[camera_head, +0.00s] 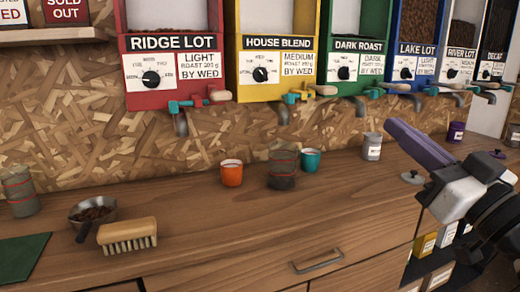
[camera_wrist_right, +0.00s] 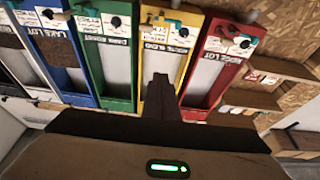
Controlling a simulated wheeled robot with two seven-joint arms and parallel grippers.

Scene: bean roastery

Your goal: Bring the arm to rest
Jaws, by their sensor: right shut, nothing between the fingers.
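My right arm comes in from the right edge of the head view. Its right gripper (camera_head: 398,130) points up and to the left, above the right part of the counter. The purple-grey fingers are together with nothing between them. In the right wrist view the shut fingers (camera_wrist_right: 161,84) stand in front of the dispensers, which appear upside down. The gripper looks apart from the counter and the dispensers. My left gripper is in neither view.
Several dispensers, from red (camera_head: 175,55) to blue (camera_head: 414,50), hang along the back wall. On the counter (camera_head: 290,225) stand an orange cup (camera_head: 232,173), a teal cup (camera_head: 309,160), a jar (camera_head: 283,171), a brush (camera_head: 127,236) and a bean scoop (camera_head: 92,213). The counter's front middle is clear.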

